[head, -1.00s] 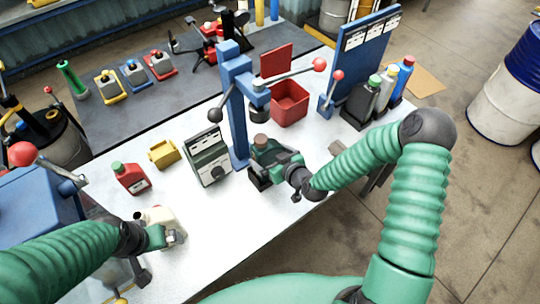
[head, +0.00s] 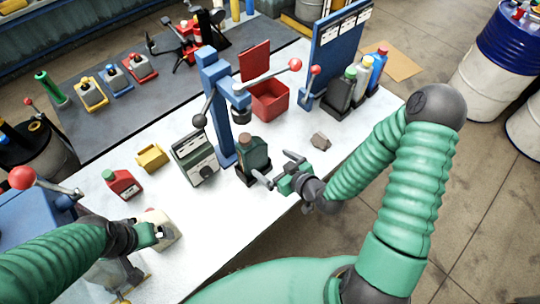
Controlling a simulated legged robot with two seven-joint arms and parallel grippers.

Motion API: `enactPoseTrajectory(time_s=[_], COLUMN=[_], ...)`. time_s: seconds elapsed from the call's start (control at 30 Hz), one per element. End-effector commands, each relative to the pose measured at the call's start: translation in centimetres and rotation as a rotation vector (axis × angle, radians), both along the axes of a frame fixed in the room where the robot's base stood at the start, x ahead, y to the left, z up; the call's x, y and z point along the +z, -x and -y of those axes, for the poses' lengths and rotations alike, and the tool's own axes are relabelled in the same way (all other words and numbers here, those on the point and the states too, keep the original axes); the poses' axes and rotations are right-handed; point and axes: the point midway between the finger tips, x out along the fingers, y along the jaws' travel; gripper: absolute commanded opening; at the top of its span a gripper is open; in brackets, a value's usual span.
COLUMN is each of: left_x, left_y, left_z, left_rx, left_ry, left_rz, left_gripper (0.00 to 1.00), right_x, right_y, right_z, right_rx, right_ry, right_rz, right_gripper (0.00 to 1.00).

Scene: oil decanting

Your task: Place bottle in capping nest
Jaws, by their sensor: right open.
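A dark green bottle (head: 257,154) with a brown top stands upright in a black holder (head: 246,177), at the base of the blue capping press (head: 222,110). The press head is above and slightly left of the bottle. My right gripper (head: 277,170) is open and empty, just right of the bottle and apart from it. My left gripper (head: 156,236) is at a cream jug (head: 163,223) at the front left of the table. Its fingers are partly hidden, so I cannot tell whether they grip the jug.
A grey scale-like box (head: 195,160), a red bottle (head: 122,184) and a yellow block (head: 151,157) stand left of the press. A red bin (head: 270,101) is behind it. Several bottles (head: 362,80) stand at the back right. A crumpled brown lump (head: 320,141) lies on clear table.

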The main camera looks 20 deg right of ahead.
Motion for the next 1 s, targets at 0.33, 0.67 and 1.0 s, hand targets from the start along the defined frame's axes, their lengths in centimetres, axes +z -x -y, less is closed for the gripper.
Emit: enactPoseTrajectory(time_s=[0.33,0.67,1.0], left_x=[0.2,0.2,0.2], left_y=[0.0,0.0,0.0], left_z=[0.0,0.0,0.0], left_rx=[0.0,0.0,0.0], left_ry=[0.0,0.0,0.0], left_rz=[-0.001,-0.001,-0.001], left_gripper=[1.0,1.0,1.0], right_x=[0.4,7.4,7.4], right_y=[5.8,12.5,12.5], right_z=[2.0,0.3,0.3], right_rx=[-0.027,-0.263,-0.263], right_ry=[0.229,0.116,0.117], right_rz=[-0.533,-0.829,-0.834], right_gripper=[1.0,1.0,1.0])
